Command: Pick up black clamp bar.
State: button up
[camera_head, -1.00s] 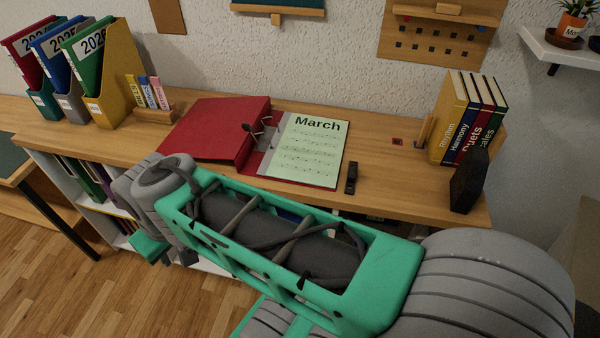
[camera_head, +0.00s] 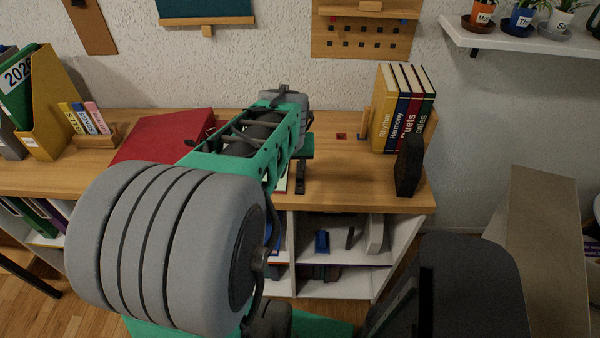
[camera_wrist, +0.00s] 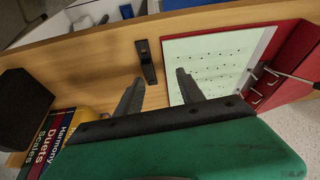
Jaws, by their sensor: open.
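The black clamp bar (camera_head: 300,179) lies on the wooden desk, just right of the sheet music and close to the front edge. In the wrist view the bar (camera_wrist: 147,62) is upright in the picture, ahead of my gripper (camera_wrist: 160,76) and between the lines of its two fingers. My gripper is open and empty, with the bar beyond the fingertips and apart from them. In the head view my own arm covers much of the red binder (camera_head: 165,137) and most of its music page; the page (camera_wrist: 215,62) shows clearly in the wrist view.
Upright books (camera_head: 404,108) and a black angular object (camera_head: 409,163) stand at the desk's right end. A yellow magazine file (camera_head: 50,108) is at the left. Shelves with small items lie below the desk edge. Desk surface between bar and books is clear.

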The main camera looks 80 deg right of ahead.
aim_at(300, 173)
jog(key=s, duration=0.2)
jog(key=s+d+f, duration=0.1)
jog(key=shift+s+d+m, duration=0.1)
jog(key=shift+m, duration=0.3)
jog(key=x, duration=0.2)
jog(key=p+x, duration=0.1)
jog(key=x, duration=0.1)
jog(key=w+x, duration=0.1)
jog(key=x, duration=0.2)
jog(key=shift+d+r, duration=0.15)
jog(key=shift+d, duration=0.1)
grip_shut()
